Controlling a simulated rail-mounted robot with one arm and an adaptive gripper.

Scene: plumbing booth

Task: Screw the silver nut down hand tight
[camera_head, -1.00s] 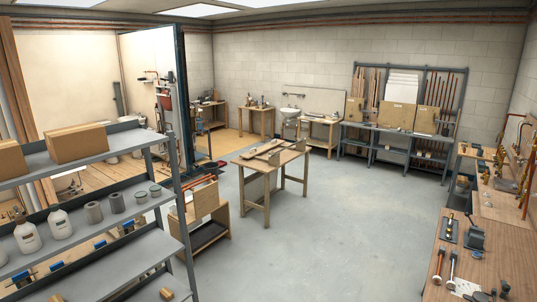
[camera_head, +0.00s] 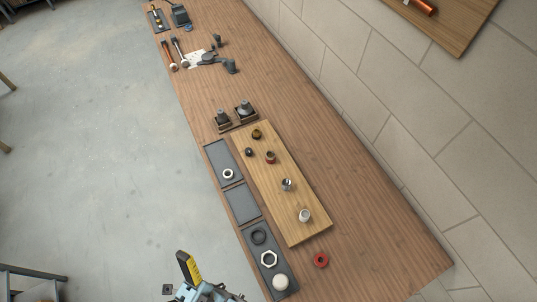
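A silver fitting (camera_head: 287,184) stands on the wooden board (camera_head: 290,233), with a white fitting (camera_head: 305,215) nearer. No nut can be made out on the silver fitting.
The board also bears a brass-and-red fitting (camera_head: 270,157) and small dark ones. The middle tray (camera_head: 242,203) is empty. A red ring (camera_head: 320,260) lies on the bench (camera_head: 350,210) right of the board. Dark blocks (camera_head: 244,110) stand beyond the board. A wall runs along the right.

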